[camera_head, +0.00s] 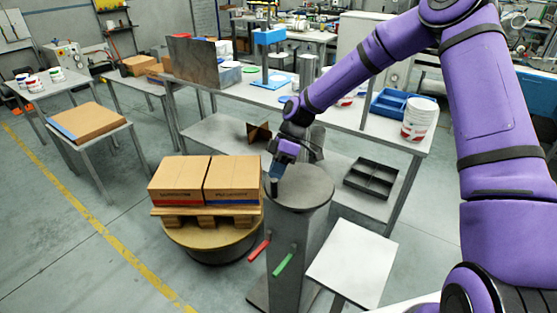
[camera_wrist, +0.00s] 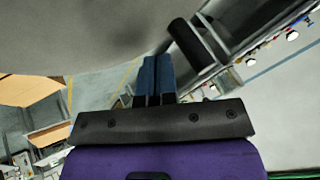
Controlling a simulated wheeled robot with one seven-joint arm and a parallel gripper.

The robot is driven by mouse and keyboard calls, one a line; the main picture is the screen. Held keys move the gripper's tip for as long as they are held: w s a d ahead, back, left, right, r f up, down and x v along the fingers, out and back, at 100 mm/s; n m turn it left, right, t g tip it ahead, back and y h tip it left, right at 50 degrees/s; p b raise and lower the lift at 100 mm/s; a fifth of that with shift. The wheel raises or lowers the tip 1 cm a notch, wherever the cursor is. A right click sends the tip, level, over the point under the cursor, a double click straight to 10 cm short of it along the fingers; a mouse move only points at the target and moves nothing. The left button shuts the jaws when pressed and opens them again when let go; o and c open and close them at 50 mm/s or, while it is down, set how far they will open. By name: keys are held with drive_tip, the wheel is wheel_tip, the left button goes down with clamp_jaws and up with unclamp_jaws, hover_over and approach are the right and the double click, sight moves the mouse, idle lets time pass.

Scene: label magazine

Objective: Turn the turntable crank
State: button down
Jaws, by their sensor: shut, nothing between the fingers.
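The crank's round grey disc (camera_head: 303,187) lies flat on top of a grey pedestal (camera_head: 290,240). The turntable (camera_head: 208,240) is a low round platform left of it, bearing a wooden pallet (camera_head: 190,221) and two cardboard boxes (camera_head: 205,180). My gripper (camera_head: 274,186) points down at the disc's left edge. In the wrist view its blue fingers (camera_wrist: 155,65) are together and empty. A dark cylinder (camera_wrist: 188,40), which looks like a handle, stands just right of them; I cannot tell whether they touch. A large pale grey surface (camera_wrist: 70,35) fills the upper left there.
Red (camera_head: 259,250) and green (camera_head: 284,264) bars stick out low on the pedestal. A white side table (camera_head: 352,263) stands right of it. The long bench (camera_head: 340,117) behind carries a bucket (camera_head: 419,120) and blue bins (camera_head: 400,104). Floor at the left is clear.

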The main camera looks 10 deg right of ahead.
sight(299, 201)
drive_tip(key=shift+s+a, duration=0.15)
drive_tip(key=shift+s, duration=0.6)
drive_tip(key=shift+s+n, duration=0.35)
drive_tip(key=shift+n, duration=0.25)
drive_tip(key=shift+s+d+n+g+h, duration=0.2)
drive_tip(key=shift+s+n+g+h, duration=0.45)
drive_tip(key=shift+n, duration=0.35)
drive_tip(key=n+h, duration=0.1)
drive_tip(key=s+n+h, duration=0.1)
drive_tip(key=shift+s+d+n+g, duration=0.2)
drive_tip(key=shift+d+n+g, duration=0.15)
drive_tip(key=shift+d+n, duration=0.05)
drive_tip(key=n+h, duration=0.1)
drive_tip(key=s+d+n+h, duration=0.1)
drive_tip(key=n, duration=0.1)
drive_tip(key=shift+s+d+n, duration=0.25)
drive_tip(key=shift+s+n, duration=0.05)
drive_tip(key=n+h, duration=0.1)
drive_tip(key=s+d+n+h, duration=0.1)
drive_tip(key=shift+d+n, duration=0.25)
drive_tip(key=shift+n, duration=0.15)
drive_tip(key=shift+s+d+n+h, duration=0.1)
drive_tip(key=shift+d+n+h, duration=0.4)
drive_tip(key=shift+n, duration=0.3)
